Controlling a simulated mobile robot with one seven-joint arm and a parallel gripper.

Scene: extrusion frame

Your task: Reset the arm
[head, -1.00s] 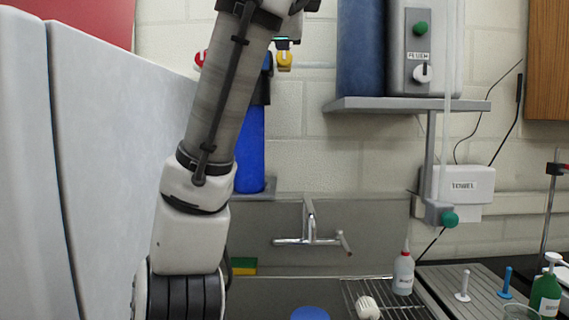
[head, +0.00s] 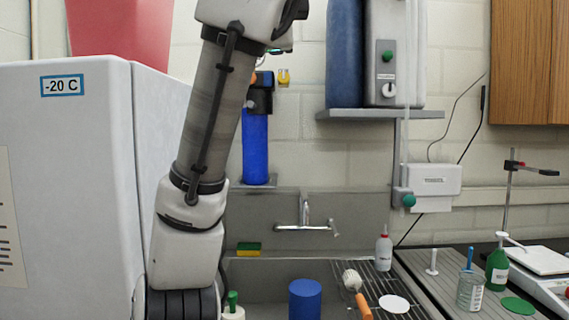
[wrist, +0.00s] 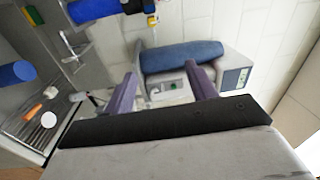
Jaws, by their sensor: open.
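My arm rises on the left of the head view, bent upward in front of the white freezer, and its upper end leaves the top of the picture. In the wrist view my gripper (wrist: 163,88) has its two purple fingers spread apart with nothing between them. Beyond the fingers, the blue cylinder and grey unit (wrist: 182,60) on the wall show in the background. My gripper's fingers do not show clearly in the head view.
A white freezer (head: 95,170) stands close at the left of my arm. The sink holds a blue cylinder (head: 305,300), with a drying rack (head: 375,278) beside it. A wall shelf (head: 385,114) carries the water unit. Several bench items stand at right, including a green bottle (head: 497,268).

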